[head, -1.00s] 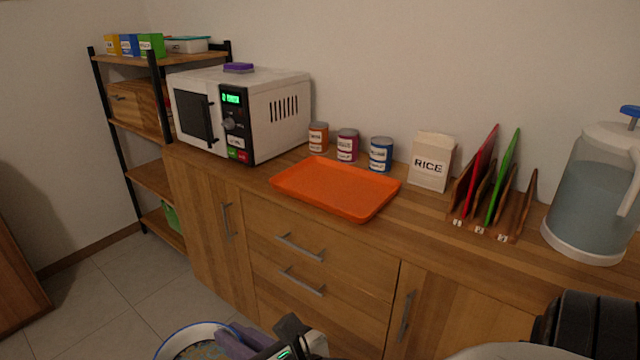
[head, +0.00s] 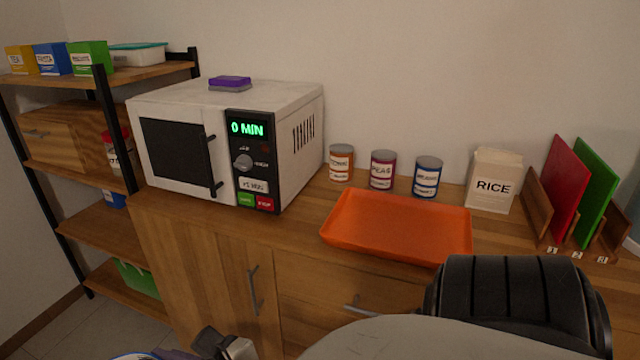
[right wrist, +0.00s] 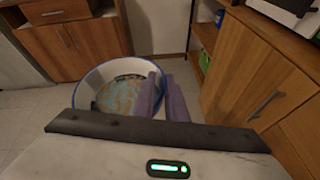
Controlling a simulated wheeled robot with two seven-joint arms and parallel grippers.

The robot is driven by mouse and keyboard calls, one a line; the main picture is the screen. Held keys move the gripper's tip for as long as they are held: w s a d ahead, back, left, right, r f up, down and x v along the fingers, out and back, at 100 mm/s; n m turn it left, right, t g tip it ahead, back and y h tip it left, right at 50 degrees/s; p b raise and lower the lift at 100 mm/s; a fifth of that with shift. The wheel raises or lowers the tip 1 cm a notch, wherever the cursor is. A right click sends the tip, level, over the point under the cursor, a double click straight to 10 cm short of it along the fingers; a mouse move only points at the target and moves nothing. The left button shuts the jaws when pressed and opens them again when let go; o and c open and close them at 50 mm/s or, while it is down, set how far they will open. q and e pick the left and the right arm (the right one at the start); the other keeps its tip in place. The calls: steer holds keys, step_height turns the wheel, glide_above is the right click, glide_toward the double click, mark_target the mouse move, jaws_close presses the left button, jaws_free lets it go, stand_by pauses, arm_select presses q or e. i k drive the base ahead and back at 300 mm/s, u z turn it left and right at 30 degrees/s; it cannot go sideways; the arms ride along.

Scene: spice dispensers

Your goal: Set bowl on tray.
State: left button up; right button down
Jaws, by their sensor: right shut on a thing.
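An orange rectangular tray (head: 398,228) lies on the wooden counter, right of the microwave, and looks empty. The bowl (right wrist: 95,82) is white with a blue rim and a mottled tan and blue inside. In the right wrist view it is at the upper left, over the floor. My right gripper (right wrist: 161,82) has purple fingers and is shut on the bowl's right-hand side. In the head view only a sliver of the bowl's rim (head: 135,356) shows at the bottom edge, in front of and below the counter, left of the tray. My left gripper is not in view.
A white microwave (head: 180,150) stands left of the tray. Several cans (head: 382,170) and a rice box (head: 494,181) stand behind it. A rack with red (head: 562,190) and green boards is to the right. A shelf unit (head: 95,228) stands left of the counter.

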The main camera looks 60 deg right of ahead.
mark_target(433, 235)
steer(key=i, duration=0.75)
steer(key=z, duration=2.95)
